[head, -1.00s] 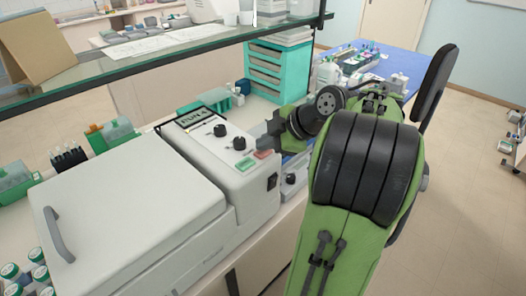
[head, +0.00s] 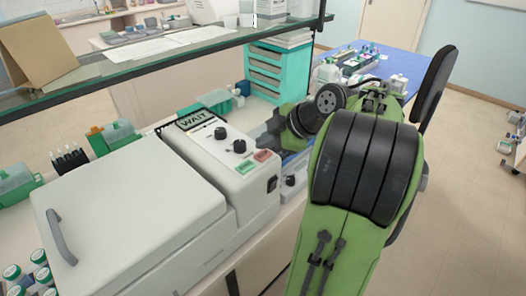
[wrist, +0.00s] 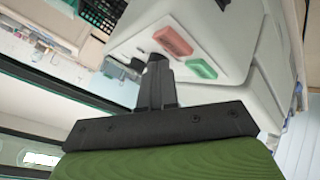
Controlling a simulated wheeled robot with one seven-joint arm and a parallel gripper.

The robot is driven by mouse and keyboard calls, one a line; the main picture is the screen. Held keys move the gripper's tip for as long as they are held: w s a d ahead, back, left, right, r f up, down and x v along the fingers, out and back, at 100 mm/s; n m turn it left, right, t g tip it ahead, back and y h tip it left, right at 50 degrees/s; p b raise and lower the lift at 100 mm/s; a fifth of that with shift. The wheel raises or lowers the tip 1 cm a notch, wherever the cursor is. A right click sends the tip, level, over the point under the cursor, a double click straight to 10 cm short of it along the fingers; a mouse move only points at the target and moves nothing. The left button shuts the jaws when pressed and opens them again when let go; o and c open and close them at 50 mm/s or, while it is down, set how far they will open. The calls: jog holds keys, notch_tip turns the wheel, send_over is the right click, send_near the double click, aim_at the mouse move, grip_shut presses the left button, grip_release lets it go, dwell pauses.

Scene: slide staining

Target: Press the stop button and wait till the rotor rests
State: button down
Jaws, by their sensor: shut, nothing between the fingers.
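The centrifuge (head: 130,205) is a pale grey box with a closed lid (head: 120,195), so the rotor inside is hidden. Its display (head: 195,118) reads WAIT. The control panel has two black knobs, a red button (head: 263,155) and a green button (head: 246,167). In the wrist view the red button (wrist: 173,41) and green button (wrist: 201,68) both show uncovered. My gripper (head: 262,143) is beside the panel near the red button. In the wrist view my gripper (wrist: 157,62) is shut and empty, its tips close to the red button; I cannot tell any contact.
A glass shelf (head: 170,50) runs above and behind the centrifuge. A teal drawer unit (head: 275,72) stands behind my gripper. Capped tubes (head: 38,262) stand at the front left, and green racks (head: 115,135) behind the lid.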

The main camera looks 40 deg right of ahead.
aim_at(266, 156)
notch_tip(266, 156, up, 5)
jog(key=p, duration=0.4)
jog(key=shift+p, duration=0.3)
dwell(0.5)
